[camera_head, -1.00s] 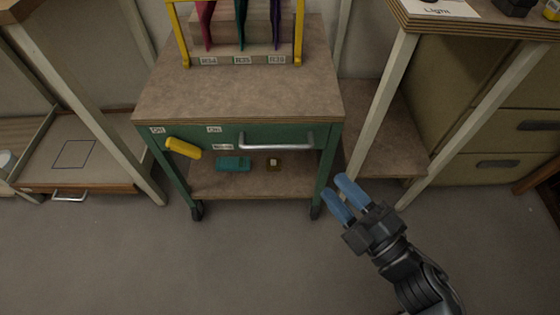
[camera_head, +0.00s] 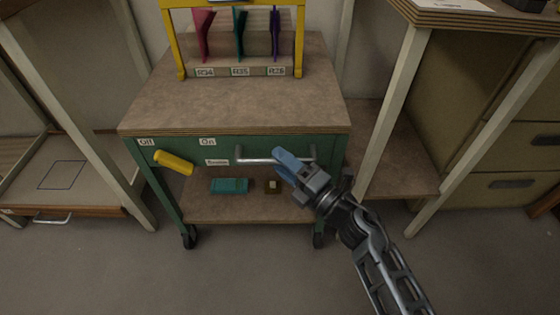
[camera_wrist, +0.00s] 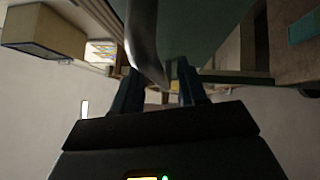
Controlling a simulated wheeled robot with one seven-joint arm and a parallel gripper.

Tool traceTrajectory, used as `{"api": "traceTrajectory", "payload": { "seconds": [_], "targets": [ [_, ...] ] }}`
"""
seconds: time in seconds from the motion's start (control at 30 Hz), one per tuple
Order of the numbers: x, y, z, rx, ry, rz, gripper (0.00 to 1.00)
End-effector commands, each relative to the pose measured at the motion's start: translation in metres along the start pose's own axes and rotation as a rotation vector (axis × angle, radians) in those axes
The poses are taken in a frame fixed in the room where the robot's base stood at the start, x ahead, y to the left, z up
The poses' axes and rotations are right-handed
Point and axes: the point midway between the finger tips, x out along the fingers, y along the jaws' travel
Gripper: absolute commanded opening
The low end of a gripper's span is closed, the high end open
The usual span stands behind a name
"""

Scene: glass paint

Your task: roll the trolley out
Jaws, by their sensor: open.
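The trolley (camera_head: 230,110) stands between two benches, with a brown top, a green front and black castors. Its silver bar handle (camera_head: 257,161) runs across the right of the front. A yellow lever (camera_head: 173,163) sits at the front left, by labels reading "Off" and "On"; a smaller label below appears to read "Brake". My gripper (camera_head: 284,160) is open at the handle's middle, its blue fingers overlapping the bar. In the wrist view the handle (camera_wrist: 144,38) passes between the two open fingers (camera_wrist: 157,82). Whether they touch it I cannot tell.
A yellow rack (camera_head: 179,50) with coloured sheets stands on the trolley. A teal item (camera_head: 229,186) and a small dark item (camera_head: 272,186) are on its lower shelf. White bench legs (camera_head: 393,110) flank it closely. The floor in front (camera_head: 240,275) is clear.

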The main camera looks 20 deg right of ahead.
Motion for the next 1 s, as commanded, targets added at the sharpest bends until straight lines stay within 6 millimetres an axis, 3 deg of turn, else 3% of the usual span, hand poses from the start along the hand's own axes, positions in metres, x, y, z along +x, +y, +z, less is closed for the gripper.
{"api": "traceTrajectory", "payload": {
  "seconds": [0.17, 0.43, 0.87, 1.0],
  "targets": [
    [0.0116, 0.0, 0.0, 0.001, 0.0, 0.001, 0.42],
    [0.0127, 0.0003, 0.0001, 0.001, -0.001, 0.0, 0.42],
    [0.0124, 0.0001, 0.0002, 0.001, -0.001, 0.0, 0.01],
    [0.0123, 0.0, 0.0002, 0.001, -0.001, 0.0, 0.0]
  ]
}}
